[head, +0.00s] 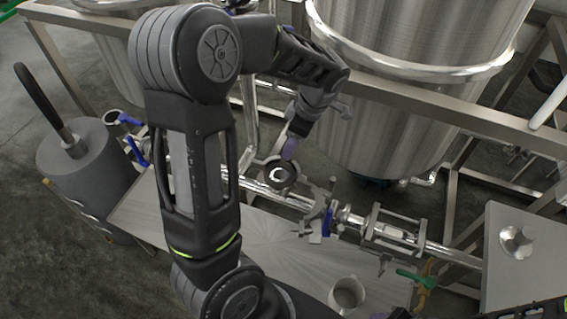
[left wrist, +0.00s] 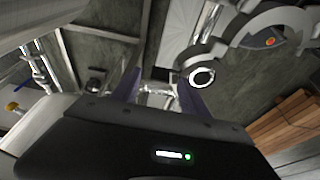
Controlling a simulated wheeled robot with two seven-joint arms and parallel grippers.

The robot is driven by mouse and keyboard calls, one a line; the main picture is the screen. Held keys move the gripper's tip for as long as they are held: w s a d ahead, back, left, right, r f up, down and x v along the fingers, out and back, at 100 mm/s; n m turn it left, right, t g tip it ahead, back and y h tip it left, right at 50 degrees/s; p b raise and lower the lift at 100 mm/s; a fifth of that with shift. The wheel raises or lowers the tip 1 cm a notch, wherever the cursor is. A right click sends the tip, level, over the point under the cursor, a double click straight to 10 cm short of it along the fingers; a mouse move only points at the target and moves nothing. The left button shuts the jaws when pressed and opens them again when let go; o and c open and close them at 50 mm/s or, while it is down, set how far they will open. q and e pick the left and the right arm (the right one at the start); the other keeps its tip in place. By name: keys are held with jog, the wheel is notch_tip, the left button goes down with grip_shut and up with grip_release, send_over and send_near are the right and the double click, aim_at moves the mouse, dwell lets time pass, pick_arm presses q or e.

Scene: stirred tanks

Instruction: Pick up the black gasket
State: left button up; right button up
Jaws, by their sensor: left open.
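A dark ring (head: 280,172) with a bright centre sits at the open pipe end in the middle of the head view. It looks like the black gasket, but I cannot tell it apart from the fitting around it. In the left wrist view a dark ring with a bright inner edge (left wrist: 202,77) shows beside the right-hand fingertip. My left gripper (head: 294,146) points down just above the ring in the head view. In the left wrist view its two fingers (left wrist: 159,88) are apart with nothing held between them. Whether a finger touches the ring is unclear.
A steel pipe run with a blue-handled clamp (head: 326,222) lies just right of the ring. A large steel tank (head: 395,120) and frame rail (head: 470,118) stand close behind. A grey cylinder (head: 85,170) stands left. A metal cup (head: 347,292) sits on the bench (head: 265,245).

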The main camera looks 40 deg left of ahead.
pick_arm(q)
jog(key=shift+a+f, duration=0.1)
jog(key=shift+f, duration=0.25)
dwell(0.3)
grip_shut()
dwell(0.5)
